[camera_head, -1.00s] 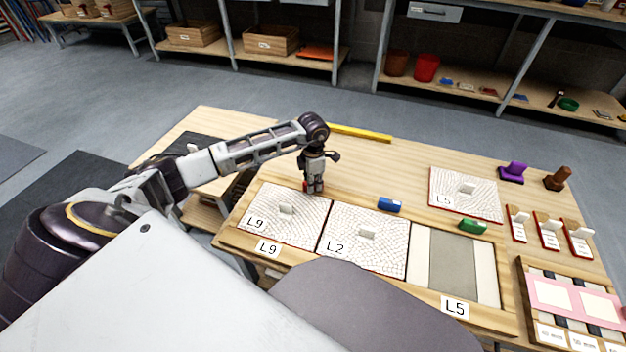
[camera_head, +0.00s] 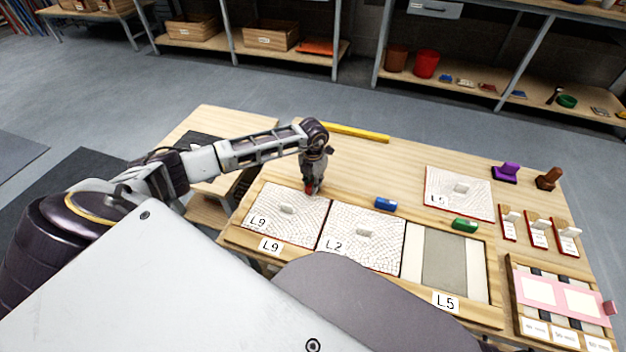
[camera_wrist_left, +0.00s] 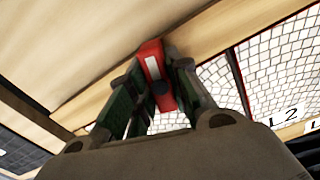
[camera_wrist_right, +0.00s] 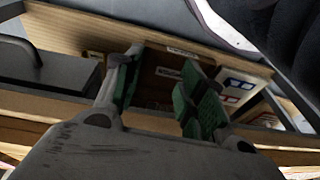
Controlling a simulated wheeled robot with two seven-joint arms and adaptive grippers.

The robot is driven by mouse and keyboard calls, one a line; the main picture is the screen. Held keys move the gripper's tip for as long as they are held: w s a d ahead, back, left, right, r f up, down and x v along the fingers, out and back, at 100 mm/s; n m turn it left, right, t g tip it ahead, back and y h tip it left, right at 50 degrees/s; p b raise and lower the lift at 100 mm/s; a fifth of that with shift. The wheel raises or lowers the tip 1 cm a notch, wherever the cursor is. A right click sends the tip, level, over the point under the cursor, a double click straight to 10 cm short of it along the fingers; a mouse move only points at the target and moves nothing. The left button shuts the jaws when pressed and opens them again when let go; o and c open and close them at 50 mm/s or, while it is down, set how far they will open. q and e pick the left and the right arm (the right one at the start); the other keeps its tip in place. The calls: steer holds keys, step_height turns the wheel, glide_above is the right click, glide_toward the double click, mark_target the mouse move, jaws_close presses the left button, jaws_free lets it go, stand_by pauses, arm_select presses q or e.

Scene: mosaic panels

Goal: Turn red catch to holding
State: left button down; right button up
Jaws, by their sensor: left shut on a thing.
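The red catch (camera_head: 310,187) sits at the back edge of the frame, behind the L9 panel (camera_head: 268,222). My left gripper (camera_head: 313,182) points down over it in the head view. In the left wrist view the red catch (camera_wrist_left: 156,76), with a pale stripe and a dark round pivot, lies between the fingers of my left gripper (camera_wrist_left: 158,88), which is shut on it. My right gripper (camera_wrist_right: 160,88) shows only in its wrist view, with its fingers apart and nothing between them.
The L2 panel (camera_head: 362,237) lies beside L9. A blue catch (camera_head: 386,204) and a green catch (camera_head: 465,225) are along the same back edge. The L5 panel (camera_head: 445,185) lies behind them. A yellow bar (camera_head: 357,133) lies at the table's back.

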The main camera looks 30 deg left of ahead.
arm_select(q)
steer(key=shift+n+p, duration=0.9)
steer(key=shift+n, duration=0.7)
arm_select(e)
steer(key=shift+s+d+f, duration=0.15)
steer(key=shift+s+f, duration=0.05)
steer(key=shift+f, duration=0.5)
steer(key=shift+s+d+f, duration=0.15)
steer(key=shift+f, duration=0.5)
steer(key=shift+s+f, duration=0.1)
steer(key=shift+f, duration=0.05)
arm_select(q)
steer(key=c, duration=1.3)
jaws_free()
steer(key=shift+r, duration=6)
